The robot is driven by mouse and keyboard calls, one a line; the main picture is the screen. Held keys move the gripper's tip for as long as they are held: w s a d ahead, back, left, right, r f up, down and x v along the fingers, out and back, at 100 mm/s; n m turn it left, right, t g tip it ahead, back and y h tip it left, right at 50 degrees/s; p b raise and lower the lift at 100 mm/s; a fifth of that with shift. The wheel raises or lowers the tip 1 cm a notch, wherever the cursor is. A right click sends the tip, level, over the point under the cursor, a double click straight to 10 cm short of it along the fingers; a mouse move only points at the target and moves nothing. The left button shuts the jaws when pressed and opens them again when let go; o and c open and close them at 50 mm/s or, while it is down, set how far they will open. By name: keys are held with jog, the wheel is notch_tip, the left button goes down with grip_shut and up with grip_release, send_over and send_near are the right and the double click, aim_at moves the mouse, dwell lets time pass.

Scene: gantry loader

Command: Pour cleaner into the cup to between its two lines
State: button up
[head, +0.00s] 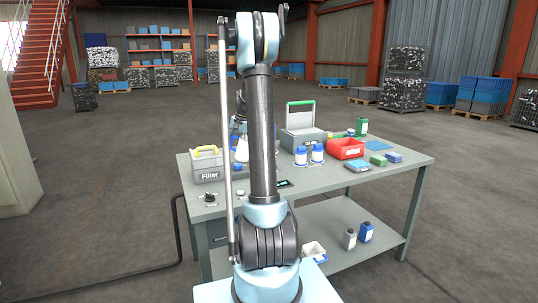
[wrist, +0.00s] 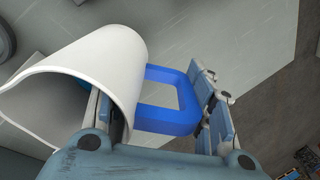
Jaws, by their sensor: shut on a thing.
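In the wrist view my gripper (wrist: 158,100) is shut on the blue handle (wrist: 153,74) of a white jug-like vessel (wrist: 95,65). The vessel's curved wall fills the left of that view, and its contents cannot be seen. In the head view a white, tapered thing (head: 242,150), likely the same vessel, shows just left of my arm, over the table. My arm hides most of my gripper there. I cannot make out a cup with two lines; a small pale round thing (head: 240,192) lies on the table's near left part.
Small blue and green blocks lie right.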

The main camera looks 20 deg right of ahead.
jog(key=shift+t+y, duration=0.8)
jog(key=r, duration=0.8)
jog(key=s+d+r, duration=0.1)
jog(key=r, duration=0.3)
jog(key=shift+r+p, duration=0.25)
jog(key=shift+p, duration=0.05)
jog(key=shift+s+d+r+t+y+p, duration=0.15)
jog(key=shift+s+d+r+t+y, duration=0.1)
jog(key=shift+r+t+y, duration=0.5)
jog(key=shift+s+d+r+t+y+p, duration=0.15)
jog(key=shift+d+r+t+y, duration=0.2)
jog(key=shift+r+y, duration=0.45)
jog(key=shift+s+d+r+t+y+p, duration=0.2)
jog(key=shift+r+t+y, duration=0.35)
jog(key=shift+r, duration=0.5)
jog(key=shift+s+d+r+t+y+p, duration=0.2)
jog(key=shift+r+t+y+p, duration=0.1)
jog(key=shift+r+t+y, duration=0.25)
jog(key=shift+d+r, duration=0.1)
jog(key=shift+r, duration=0.3)
jog(key=shift+s+d+p, duration=0.2)
jog(key=shift+d+p, duration=0.1)
jog(key=shift+p, duration=0.25)
jog(key=shift+s+d+r+t+y+p, duration=0.1)
jog(key=shift+s+d+t+y+p, duration=0.15)
jog(key=shift+t+y+p, duration=0.6)
jog(key=shift+w+g, duration=0.1)
jog(key=shift+g, duration=0.15)
